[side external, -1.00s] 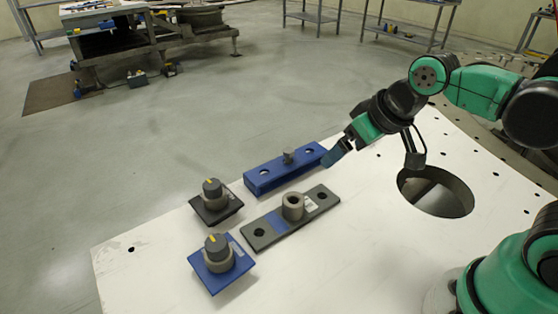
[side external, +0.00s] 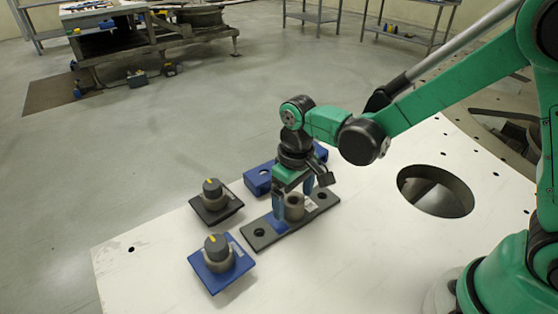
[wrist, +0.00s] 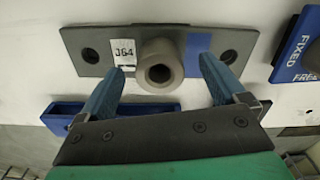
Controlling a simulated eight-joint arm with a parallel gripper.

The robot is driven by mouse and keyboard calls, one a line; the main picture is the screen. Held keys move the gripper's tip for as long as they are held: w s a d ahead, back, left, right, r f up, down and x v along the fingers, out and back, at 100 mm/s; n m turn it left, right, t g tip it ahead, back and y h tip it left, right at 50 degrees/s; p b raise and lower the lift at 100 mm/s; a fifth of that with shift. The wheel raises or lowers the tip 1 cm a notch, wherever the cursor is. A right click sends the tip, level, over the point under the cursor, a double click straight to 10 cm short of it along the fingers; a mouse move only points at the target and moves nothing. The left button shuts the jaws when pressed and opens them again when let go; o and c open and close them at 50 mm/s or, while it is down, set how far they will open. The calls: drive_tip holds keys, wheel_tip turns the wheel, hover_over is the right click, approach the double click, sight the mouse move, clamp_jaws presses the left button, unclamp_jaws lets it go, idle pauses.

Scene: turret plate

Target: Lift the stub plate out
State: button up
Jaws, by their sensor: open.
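The grey plate (side external: 270,238) lies on the white table, with a hole near each end, a blue patch and a short round hollow stub (side external: 294,207) at its middle. In the wrist view the plate (wrist: 90,38) also shows a white label, and the stub (wrist: 158,68) points towards the camera. My gripper (side external: 295,204) points down over the plate. Its two blue fingers are open, one on each side of the stub. The wrist view shows gaps between the fingers (wrist: 164,70) and the stub. Whether the fingertips touch the plate cannot be told.
A blue bar (side external: 258,183) lies just behind, partly hidden by my gripper. A black plate with a knob (side external: 212,190) and a blue plate with a knob (side external: 217,250) sit to the left. A large round opening (side external: 435,190) is in the table at right.

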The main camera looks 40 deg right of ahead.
drive_tip(key=shift+f, duration=1)
clamp_jaws()
